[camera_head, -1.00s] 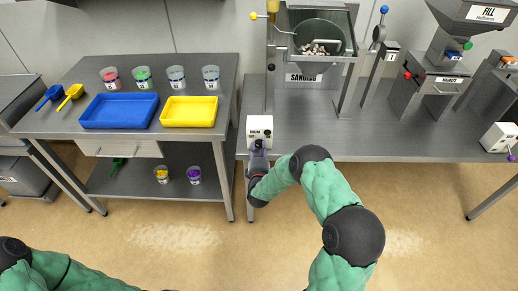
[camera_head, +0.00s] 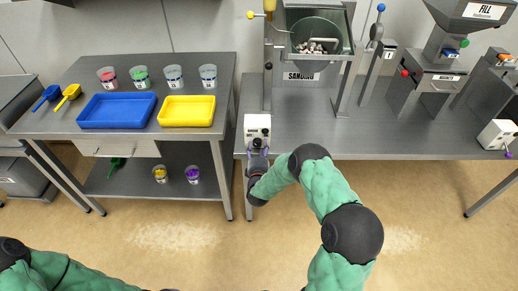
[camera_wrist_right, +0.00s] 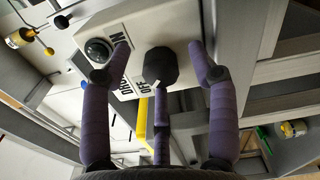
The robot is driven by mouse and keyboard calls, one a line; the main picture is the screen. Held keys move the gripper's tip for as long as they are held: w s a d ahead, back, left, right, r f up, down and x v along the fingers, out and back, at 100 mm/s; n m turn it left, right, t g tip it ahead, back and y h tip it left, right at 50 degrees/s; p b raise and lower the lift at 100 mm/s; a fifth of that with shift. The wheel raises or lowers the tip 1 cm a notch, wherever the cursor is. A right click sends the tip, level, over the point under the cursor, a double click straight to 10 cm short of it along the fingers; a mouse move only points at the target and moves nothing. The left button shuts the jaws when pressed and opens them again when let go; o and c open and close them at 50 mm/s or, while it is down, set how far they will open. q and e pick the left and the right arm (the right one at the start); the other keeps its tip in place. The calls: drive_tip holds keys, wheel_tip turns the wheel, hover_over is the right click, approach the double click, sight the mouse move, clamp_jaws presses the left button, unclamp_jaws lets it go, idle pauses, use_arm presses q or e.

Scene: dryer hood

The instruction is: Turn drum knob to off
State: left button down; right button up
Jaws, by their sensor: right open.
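The white control box (camera_head: 258,124) sits at the left front corner of the right bench. The drum knob (camera_wrist_right: 160,65) is a round black knob on its face in the right wrist view, with a pale mark at its lower edge beside the OFF lettering. My right gripper (camera_head: 257,151) is at the front of the box. In the wrist view its purple fingers (camera_wrist_right: 159,72) are open, on both sides of the knob, with one finger below. I cannot tell whether any finger touches it. My left gripper is out of view; only its arm shows at lower left.
A round black button (camera_wrist_right: 97,50) sits left of the knob on the box face. The metal drum (camera_head: 317,36) stands behind on the bench. The left table (camera_head: 60,121) holds a blue tray (camera_head: 117,124) and a yellow tray (camera_head: 187,125). The floor in front is open.

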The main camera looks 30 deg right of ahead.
drive_tip(key=shift+a, duration=0.1)
drive_tip(key=v, duration=1.1)
drive_tip(key=shift+s, duration=0.45)
drive_tip(key=shift+a, duration=0.1)
drive_tip(key=s+a+f+m+g+y, duration=0.2)
drive_tip(key=a+f+m+g+y, duration=0.1)
drive_tip(key=a+f+m+y, duration=0.25)
drive_tip(key=s+a+f+m+g+y, duration=0.3)
drive_tip(key=a+f+y, duration=0.1)
drive_tip(key=a+f, duration=0.4)
drive_tip(key=s+a+f+m+g+y, duration=0.2)
drive_tip(key=s+a+m+g, duration=0.2)
drive_tip(key=s, duration=0.5)
drive_tip(key=s+a+f+m+g+y, duration=0.2)
drive_tip(key=s+a+m+g, duration=0.2)
drive_tip(key=s, duration=0.5)
drive_tip(key=shift+a+f+g, duration=0.25)
drive_tip(key=shift+a+g, duration=0.15)
drive_tip(key=shift+a, duration=0.2)
drive_tip(key=shift+s+m, duration=0.15)
drive_tip(key=shift+m, duration=0.1)
